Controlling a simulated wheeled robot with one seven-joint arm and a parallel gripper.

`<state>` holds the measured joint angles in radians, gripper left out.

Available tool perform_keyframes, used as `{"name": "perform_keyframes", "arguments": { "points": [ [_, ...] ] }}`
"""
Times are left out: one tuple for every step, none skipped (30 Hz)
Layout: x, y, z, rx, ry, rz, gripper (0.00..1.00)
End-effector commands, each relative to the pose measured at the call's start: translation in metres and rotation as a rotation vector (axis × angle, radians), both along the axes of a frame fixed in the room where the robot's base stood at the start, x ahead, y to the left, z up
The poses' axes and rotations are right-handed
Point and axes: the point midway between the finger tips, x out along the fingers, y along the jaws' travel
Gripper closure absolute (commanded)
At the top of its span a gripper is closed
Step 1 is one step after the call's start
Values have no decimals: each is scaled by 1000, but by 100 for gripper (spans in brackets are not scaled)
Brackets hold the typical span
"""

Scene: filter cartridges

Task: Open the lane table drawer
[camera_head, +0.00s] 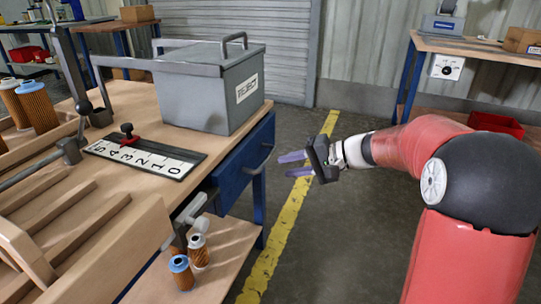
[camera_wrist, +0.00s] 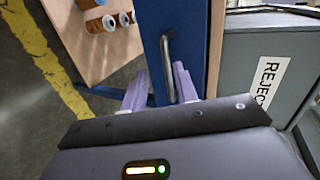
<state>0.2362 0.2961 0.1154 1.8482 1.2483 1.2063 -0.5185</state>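The blue drawer (camera_head: 236,165) sits under the right end of the wooden lane table (camera_head: 130,190) and looks shut. Its metal bar handle (camera_head: 263,160) stands out from the front. In the wrist view the drawer front (camera_wrist: 188,25) and the handle (camera_wrist: 168,60) are close ahead. My gripper (camera_head: 284,165) is open and empty, its purple fingers pointing at the handle with a small gap in the head view. In the wrist view the handle appears between the two fingertips (camera_wrist: 159,72), nearer the right one. Contact is not visible.
A grey REJECT box (camera_head: 215,90) stands on the table above the drawer. A numbered strip (camera_head: 145,158) lies beside it. Orange cartridges (camera_head: 190,262) stand on the lower shelf. The floor with its yellow line (camera_head: 285,225) is clear in front of the drawer.

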Motion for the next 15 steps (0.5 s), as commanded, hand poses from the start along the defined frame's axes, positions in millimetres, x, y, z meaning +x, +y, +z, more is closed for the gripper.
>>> {"name": "perform_keyframes", "arguments": {
  "points": [
    [19, -3, -7, 62, -1, -20, 71],
    [28, -5, -9, 94, -6, -31, 71],
    [38, -7, -10, 131, -12, -44, 71],
    [44, -9, -11, 153, -16, -52, 71],
    [49, -10, -12, 172, -21, -60, 71],
    [55, -12, -13, 192, -25, -69, 71],
    [58, -12, -13, 202, -27, -73, 71],
    [60, -12, -14, 211, -30, -76, 71],
    [63, -10, -14, 218, -32, -79, 71],
    [64, -8, -14, 221, -33, -79, 71],
    [65, -5, -14, 222, -33, -79, 71],
    [67, -1, -15, 223, -34, -79, 71],
    [68, 4, -16, 223, -33, -78, 71],
    [70, 8, -17, 222, -32, -78, 71],
    [72, 15, -19, 222, -31, -78, 71]
  ]
}}
